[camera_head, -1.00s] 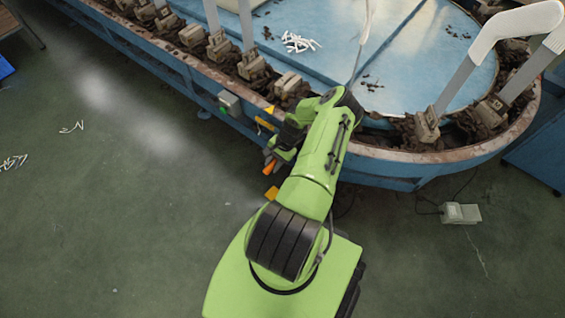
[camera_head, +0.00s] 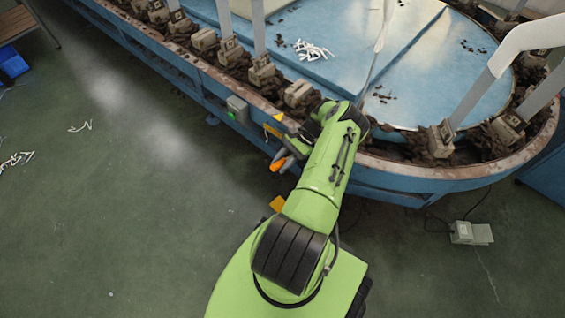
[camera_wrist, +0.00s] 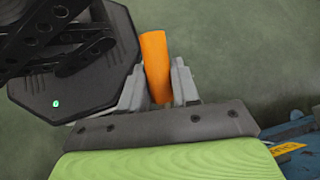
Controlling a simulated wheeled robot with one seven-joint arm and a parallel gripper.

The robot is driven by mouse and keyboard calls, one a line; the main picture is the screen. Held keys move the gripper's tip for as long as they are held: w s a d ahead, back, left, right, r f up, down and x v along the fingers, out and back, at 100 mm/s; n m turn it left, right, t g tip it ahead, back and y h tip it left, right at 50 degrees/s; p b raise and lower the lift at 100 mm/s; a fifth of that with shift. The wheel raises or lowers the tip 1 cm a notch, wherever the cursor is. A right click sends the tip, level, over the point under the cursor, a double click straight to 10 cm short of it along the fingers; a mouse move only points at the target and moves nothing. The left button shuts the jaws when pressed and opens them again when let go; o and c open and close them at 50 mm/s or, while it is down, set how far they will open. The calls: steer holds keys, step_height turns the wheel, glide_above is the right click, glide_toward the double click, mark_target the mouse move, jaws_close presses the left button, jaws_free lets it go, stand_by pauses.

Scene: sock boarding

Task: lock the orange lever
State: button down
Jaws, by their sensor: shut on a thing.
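The orange lever (camera_wrist: 156,58) stands out as a plain orange bar in the wrist view, between my two grey fingers. My gripper (camera_wrist: 160,84) is shut on it, with a finger on each side and the bar's end sticking out past them. In the head view the lever's orange end (camera_head: 277,165) shows at the outer side of the blue machine. My gripper (camera_head: 288,157) is there beside the machine's rim, partly hidden by my green arm. The lever's root and pivot are hidden.
The blue machine's rusty rim (camera_head: 215,78) carries several clamps and upright boards. A control box with a green button (camera_head: 237,110) is just left of my gripper. A foot pedal (camera_head: 470,232) lies on the floor at right. The floor at left is mostly clear.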

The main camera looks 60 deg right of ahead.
stand_by(0.3)
steer(key=c, duration=0.9)
jaws_free()
steer(key=v, duration=0.7)
steer(key=shift+d+r, duration=0.2)
steer(key=shift+d, duration=0.05)
steer(key=shift+s, duration=0.1)
